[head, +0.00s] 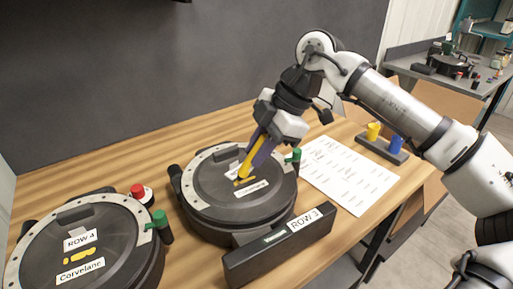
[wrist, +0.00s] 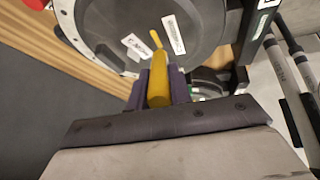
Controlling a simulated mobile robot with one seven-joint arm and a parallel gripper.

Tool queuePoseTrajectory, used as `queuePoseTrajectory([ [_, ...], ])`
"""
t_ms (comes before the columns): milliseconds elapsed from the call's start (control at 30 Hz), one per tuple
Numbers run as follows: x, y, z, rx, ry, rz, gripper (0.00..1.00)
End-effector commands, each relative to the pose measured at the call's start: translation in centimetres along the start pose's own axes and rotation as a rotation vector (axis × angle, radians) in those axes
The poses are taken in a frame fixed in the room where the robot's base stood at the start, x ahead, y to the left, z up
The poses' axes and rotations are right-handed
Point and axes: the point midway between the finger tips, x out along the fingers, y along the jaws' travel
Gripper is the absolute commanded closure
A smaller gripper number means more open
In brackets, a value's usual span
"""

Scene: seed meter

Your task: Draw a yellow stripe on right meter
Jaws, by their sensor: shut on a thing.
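The right meter (head: 215,183) is a round dark drum with a pale rim, standing above a ROW 3 label (head: 305,220). My gripper (head: 258,152) is shut on a yellow marker (head: 250,160), tilted with its tip down at the lid. A short yellow mark (head: 246,182) shows on the lid by the tip, next to a white name label. In the wrist view the marker (wrist: 158,88) sits between the fingers, pointing at the lid (wrist: 205,25); whether the tip touches is hard to tell. The left meter (head: 120,240), labelled ROW 4, carries yellow marks (head: 77,257).
A dark holder (head: 372,146) with a yellow piece (head: 373,131) and a blue piece (head: 396,145) stands at the right. A printed sheet (head: 350,177) lies beside the right meter. Green knobs (head: 295,155) and a red-topped knob (head: 139,191) stick up by the meters.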

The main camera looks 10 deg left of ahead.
Motion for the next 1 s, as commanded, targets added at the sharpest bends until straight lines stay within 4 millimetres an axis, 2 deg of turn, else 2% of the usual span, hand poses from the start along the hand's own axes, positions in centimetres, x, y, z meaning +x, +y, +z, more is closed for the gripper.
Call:
queuePoseTrajectory([
  [1000, -0.29, 0.15, 0.75, 0.0, 0.001, 0.001, 1.0],
])
